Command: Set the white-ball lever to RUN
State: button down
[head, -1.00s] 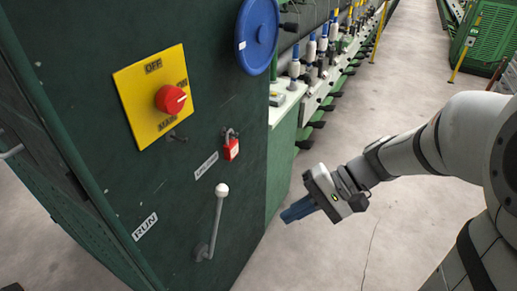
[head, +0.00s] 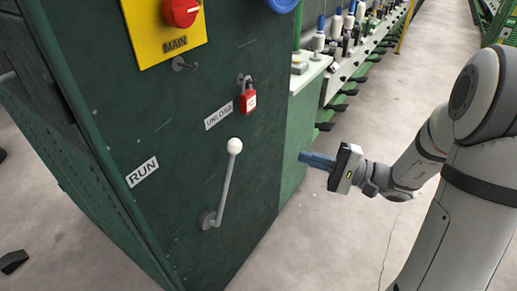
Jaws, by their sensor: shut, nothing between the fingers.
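The white-ball lever (head: 226,185) is on the dark green cabinet front. Its white ball (head: 234,146) is up and slightly right of its round pivot (head: 208,219), so the rod leans toward the UNLOAD label (head: 218,115). The RUN label (head: 142,172) is to the left of the lever. My gripper (head: 303,157) is to the right of the lever, its blue fingers pointing left toward the cabinet. The fingers look shut and empty, and they are apart from the lever.
A red padlock (head: 249,100) hangs above the lever, right of the UNLOAD label. A yellow plate (head: 165,35) with a red rotary switch (head: 181,11) is above. A row of spindles (head: 340,25) runs back at the right. The floor (head: 345,235) beside the cabinet is clear.

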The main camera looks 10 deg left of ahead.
jog(key=s+a+r+b, duration=0.1)
jog(key=a+r, duration=0.1)
jog(key=a, duration=1)
jog(key=shift+s+a+r, duration=0.15)
jog(key=shift+s+a, duration=0.1)
jog(key=shift+a, duration=0.05)
